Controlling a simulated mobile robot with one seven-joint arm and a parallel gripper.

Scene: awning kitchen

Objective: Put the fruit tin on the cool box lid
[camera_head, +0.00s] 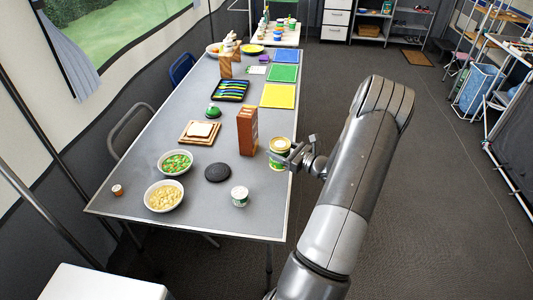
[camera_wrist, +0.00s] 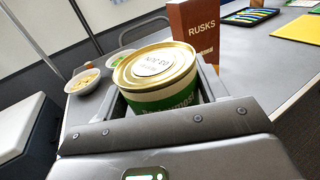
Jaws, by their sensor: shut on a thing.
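A tin (camera_head: 279,147) with a gold lid and a green and cream label is at the table's right edge, beside the rusks box. It fills the middle of the wrist view (camera_wrist: 160,85), upright between the fingers. My gripper (camera_head: 292,153) is shut on it from the right; I cannot tell if its base touches the table. The label is partly hidden, so the fruit name is not readable. A white box top (camera_head: 95,284), likely the cool box lid, is at the lower left, apart from the table. Its visible part is bare.
The brown rusks box (camera_head: 247,131) stands close left of the tin. A small white-green tub (camera_head: 239,196), black disc (camera_head: 217,172) and two bowls, one of green food (camera_head: 175,162) and one pale (camera_head: 164,196), occupy the near table (camera_head: 205,218).

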